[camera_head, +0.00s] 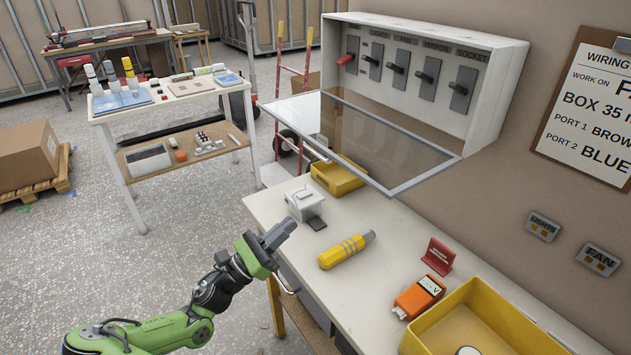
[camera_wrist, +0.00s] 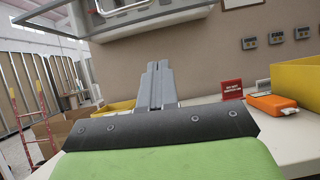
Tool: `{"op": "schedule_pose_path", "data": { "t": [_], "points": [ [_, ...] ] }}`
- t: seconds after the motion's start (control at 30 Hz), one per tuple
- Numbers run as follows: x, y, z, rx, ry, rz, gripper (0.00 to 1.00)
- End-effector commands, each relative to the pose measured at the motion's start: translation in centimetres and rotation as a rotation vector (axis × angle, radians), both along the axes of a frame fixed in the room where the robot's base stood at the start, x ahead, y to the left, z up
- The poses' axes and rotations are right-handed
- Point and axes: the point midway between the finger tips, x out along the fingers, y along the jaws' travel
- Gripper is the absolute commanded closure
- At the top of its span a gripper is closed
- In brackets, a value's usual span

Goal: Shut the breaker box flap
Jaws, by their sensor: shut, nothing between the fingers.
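The breaker box (camera_head: 425,75) is mounted on the wall above the workbench, with a row of several switches inside. The leftmost switch has a red handle. Its clear, grey-framed flap (camera_head: 365,140) hangs open, hinged along the lower front edge and sticking out over the bench. My gripper (camera_head: 280,232) is shut and empty, over the bench's front left edge, lower than the flap and to its left, not touching it. In the wrist view, my shut fingers (camera_wrist: 157,80) point toward the wall, and the breaker box's underside (camera_wrist: 150,22) shows above them.
On the workbench (camera_head: 385,250) are a yellow tool (camera_head: 346,250), a grey box (camera_head: 305,204), a small yellow bin (camera_head: 338,178), an orange meter (camera_head: 418,297), a red sign (camera_head: 438,257) and a large yellow bin (camera_head: 480,310). A side table (camera_head: 170,95) stands behind left.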

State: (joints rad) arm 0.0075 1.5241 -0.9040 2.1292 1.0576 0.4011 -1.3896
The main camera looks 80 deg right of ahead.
Motion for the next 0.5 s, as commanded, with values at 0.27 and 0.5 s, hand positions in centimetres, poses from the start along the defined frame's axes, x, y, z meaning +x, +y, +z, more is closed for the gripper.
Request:
{"op": "schedule_pose_path", "data": {
  "t": [0.27,0.5],
  "points": [
    [-0.1,-1.1,1.3,-0.021,0.093,0.002,1.00],
    [-3.1,-4.3,4.2,-0.020,0.087,0.000,1.00]
  ]
}}
